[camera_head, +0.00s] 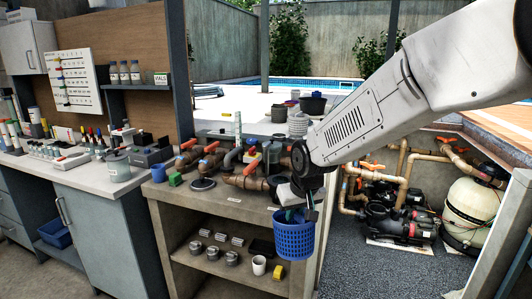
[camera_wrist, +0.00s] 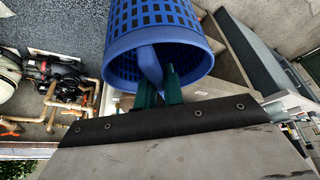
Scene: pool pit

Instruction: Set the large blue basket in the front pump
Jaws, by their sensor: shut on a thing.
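The large blue basket (camera_head: 293,240) hangs upright below my gripper (camera_head: 298,214), in front of the right end of the bench. In the wrist view my gripper's green fingers (camera_wrist: 160,90) are shut on the basket's blue handle, with the slotted basket wall (camera_wrist: 150,18) beyond them. The basket's inside is mostly hidden. Black pumps stand on the pit floor at right; the nearer one, apparently the front pump (camera_head: 395,226), is apart from the basket and to its right. I cannot tell whether its pot is open. Pumps also show at left in the wrist view (camera_wrist: 62,80).
The bench (camera_head: 160,210) carries pipes with orange valves (camera_head: 250,170); its shelf holds metal parts, a white mug (camera_head: 259,265) and a yellow block (camera_head: 278,272). Tan pipes (camera_head: 390,172) and a cream tank (camera_head: 470,212) surround the pumps. Grey gravel floor (camera_head: 350,270) is clear before them.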

